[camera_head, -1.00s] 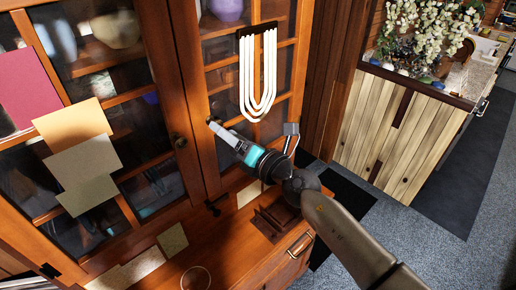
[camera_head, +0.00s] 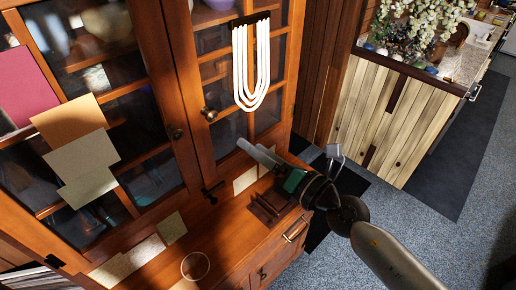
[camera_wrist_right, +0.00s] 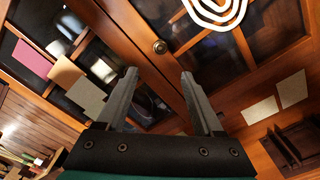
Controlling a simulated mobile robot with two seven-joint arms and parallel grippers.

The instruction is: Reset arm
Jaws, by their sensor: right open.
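My right gripper (camera_head: 256,151) is open and empty in front of the wooden cabinet (camera_head: 182,85). Its arm comes in from the lower right of the head view. In the right wrist view, the two fingers of the right gripper (camera_wrist_right: 159,74) stand apart with nothing between them. They point towards the cabinet doors, below a round door knob (camera_wrist_right: 160,46). In the head view, that knob (camera_head: 209,114) is up and left of the fingertips, apart from them. My left gripper does not show.
The glass doors look shut. A small wooden rack (camera_head: 268,206) sits on the cabinet ledge (camera_head: 222,240), close below the right gripper. A white looped hanging (camera_head: 262,70) is on the right door. A plank-sided counter (camera_head: 385,120) stands at right; carpet (camera_head: 425,235) is free.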

